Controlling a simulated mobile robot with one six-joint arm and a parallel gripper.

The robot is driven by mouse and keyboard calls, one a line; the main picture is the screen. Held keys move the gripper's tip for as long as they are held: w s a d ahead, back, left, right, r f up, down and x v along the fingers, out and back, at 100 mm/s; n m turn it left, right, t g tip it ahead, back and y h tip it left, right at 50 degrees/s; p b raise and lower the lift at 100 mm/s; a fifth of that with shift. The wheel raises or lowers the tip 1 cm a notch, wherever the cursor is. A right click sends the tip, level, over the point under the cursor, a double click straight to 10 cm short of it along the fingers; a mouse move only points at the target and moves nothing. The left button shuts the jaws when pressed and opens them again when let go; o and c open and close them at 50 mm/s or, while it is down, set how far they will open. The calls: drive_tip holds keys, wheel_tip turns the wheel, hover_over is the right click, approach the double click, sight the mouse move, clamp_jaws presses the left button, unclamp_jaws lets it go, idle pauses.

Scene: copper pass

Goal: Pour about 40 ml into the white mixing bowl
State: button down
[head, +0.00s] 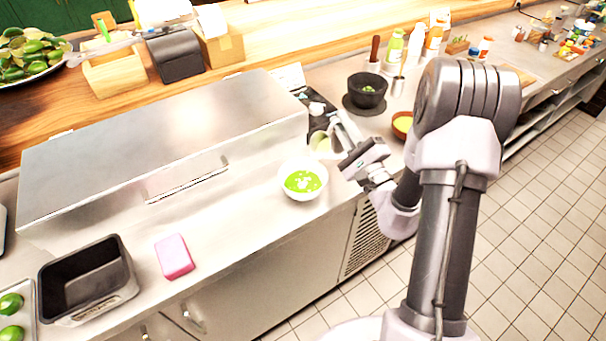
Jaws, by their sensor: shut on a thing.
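The white mixing bowl (288,190) stands on the steel counter near its front edge, with bright green contents and some white patches in it. My gripper (335,138) is just behind and to the right of the bowl, above the counter. It is shut on a small pale container (319,142), which has a greenish tint and is partly hidden by the fingers. The container is above and behind the bowl's rim. I cannot tell how far it tilts, how full it is, or whether any liquid flows from it.
A closed steel lid (165,130) fills the counter to the left. A black bin (85,280) and pink sponge (174,256) sit in front of it. A dark mortar (367,90), an orange-brown bowl (402,122) and bottles (394,50) stand behind my arm.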

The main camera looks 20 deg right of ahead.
drive_tip(key=shift+s+a+r+n+y, duration=0.1)
drive_tip(key=shift+a+r+n+y, duration=0.15)
drive_tip(key=shift+n, duration=0.25)
drive_tip(key=shift+s+a+f+n+y+b, duration=0.25)
drive_tip(key=shift+a+n+y+b, duration=0.1)
drive_tip(key=shift+n+b, duration=0.5)
idle(1.1)
drive_tip(key=d+m+h+p, duration=0.1)
drive_tip(key=m+p, duration=0.1)
drive_tip(key=w+m+p, duration=0.1)
drive_tip(key=m, duration=0.1)
drive_tip(key=d+m+h+p, duration=0.1)
drive_tip(key=m+p, duration=0.1)
drive_tip(key=shift+w+d+m+h+p, duration=0.2)
drive_tip(key=shift+d+m+h+p, duration=0.1)
drive_tip(key=shift+d+m+p, duration=0.05)
drive_tip(key=shift+d+f+g, duration=0.15)
drive_tip(key=shift+f+g, duration=0.15)
drive_tip(key=shift+d+f+m+h+p, duration=0.2)
drive_tip(key=shift+m+h+p, duration=0.25)
drive_tip(key=shift+m, duration=0.35)
drive_tip(key=shift+w+d+f+m, duration=0.25)
drive_tip(key=shift+d+f+m, duration=0.15)
drive_tip(key=shift+f, duration=0.25)
